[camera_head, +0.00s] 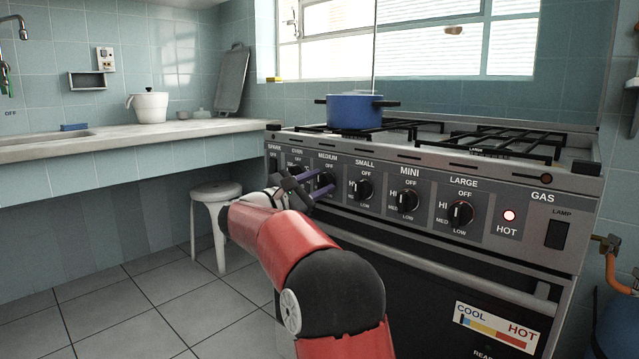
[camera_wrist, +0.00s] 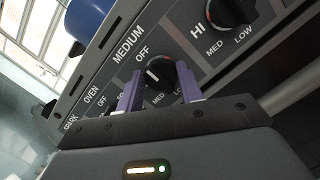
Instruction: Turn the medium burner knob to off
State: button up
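The medium burner knob (camera_head: 326,180) is black and sits on the grey stove panel under the label MEDIUM. In the wrist view the knob (camera_wrist: 160,73) shows a white pointer mark, with OFF printed up and to its left and MED and LOW below. The exact setting of the pointer is hard to tell. My gripper (camera_head: 313,184) is in front of the knob. Its two purple fingers are apart, one on either side of the knob in the wrist view (camera_wrist: 160,90). I cannot tell whether they touch it. The fingers partly hide the panel beside the knob.
The oven knob (camera_head: 296,171) is close on the left, and the small knob (camera_head: 364,189) on the right. The mini (camera_head: 406,201) and large (camera_head: 460,214) knobs are farther right. A blue pot (camera_head: 355,112) stands on the stove. A white stool (camera_head: 216,192) is left of my arm.

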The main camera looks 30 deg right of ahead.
jog(key=o, duration=0.4)
jog(key=shift+o, duration=0.2)
jog(key=n+t, duration=0.1)
jog(key=n, duration=0.3)
jog(key=shift+n, duration=0.3)
jog(key=n+t, duration=0.1)
jog(key=n, duration=0.2)
jog(key=shift+n, duration=0.3)
jog(key=r+v, duration=0.1)
jog(key=v, duration=0.6)
jog(key=shift+r, duration=0.2)
